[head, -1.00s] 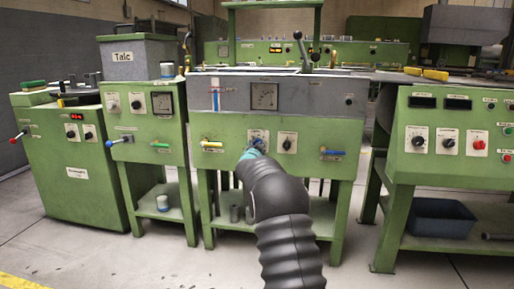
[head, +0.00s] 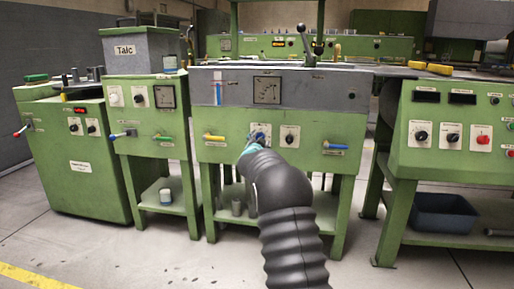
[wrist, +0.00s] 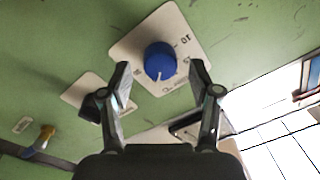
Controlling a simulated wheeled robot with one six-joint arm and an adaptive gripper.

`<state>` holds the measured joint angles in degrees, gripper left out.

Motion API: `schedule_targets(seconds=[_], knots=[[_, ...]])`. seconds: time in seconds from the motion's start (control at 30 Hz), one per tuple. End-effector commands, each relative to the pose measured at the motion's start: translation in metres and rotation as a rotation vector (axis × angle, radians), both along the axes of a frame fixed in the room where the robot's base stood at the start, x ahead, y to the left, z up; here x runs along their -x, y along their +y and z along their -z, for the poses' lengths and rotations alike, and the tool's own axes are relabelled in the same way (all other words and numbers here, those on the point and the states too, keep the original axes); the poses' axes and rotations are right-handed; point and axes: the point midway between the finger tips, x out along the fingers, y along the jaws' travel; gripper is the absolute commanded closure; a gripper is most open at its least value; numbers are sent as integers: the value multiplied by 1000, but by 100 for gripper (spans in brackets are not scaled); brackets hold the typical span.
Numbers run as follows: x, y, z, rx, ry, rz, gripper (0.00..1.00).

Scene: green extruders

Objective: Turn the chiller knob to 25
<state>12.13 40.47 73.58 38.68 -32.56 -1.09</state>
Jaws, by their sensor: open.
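A round blue knob (wrist: 160,60) sits on a white plate (wrist: 182,27) with printed numbers on a green panel in the wrist view. A pale pointer line shows at the knob's lower edge; the exact number it points to is hard to read. My gripper (wrist: 161,72) is open, with one finger on each side of the knob and the fingertips near it. I cannot tell whether they touch it. In the head view my gripper (head: 251,148) is in front of the middle machine's panel, with the blue knob (head: 260,136) partly hidden behind it.
A black knob (wrist: 93,108) on its own plate lies close to the left finger in the wrist view. In the head view a yellow handle (head: 213,137) and a blue handle (head: 333,146) stick out from the same panel. Floor lies free in front.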

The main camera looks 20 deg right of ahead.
Motion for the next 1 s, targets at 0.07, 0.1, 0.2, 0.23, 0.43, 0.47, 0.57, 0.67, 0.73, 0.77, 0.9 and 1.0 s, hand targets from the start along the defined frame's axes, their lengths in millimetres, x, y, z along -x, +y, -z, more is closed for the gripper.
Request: schedule_targets(seconds=[0.07,0.1,0.2,0.23,0.43,0.47,0.57,0.67,0.73,0.77,0.9,1.0], knots=[[8,6,0,1,2,-2,37],[13,9,0,1,2,-2,37],[27,17,0,0,2,-2,37],[32,20,1,1,1,-1,37],[61,39,2,1,1,-3,37],[65,41,2,1,0,-2,37],[77,48,3,1,1,-1,37],[86,54,4,1,1,-1,37],[90,56,4,1,1,-1,37],[91,57,4,1,1,-1,37],[94,59,4,1,0,-1,37],[94,58,4,0,0,-1,37]])
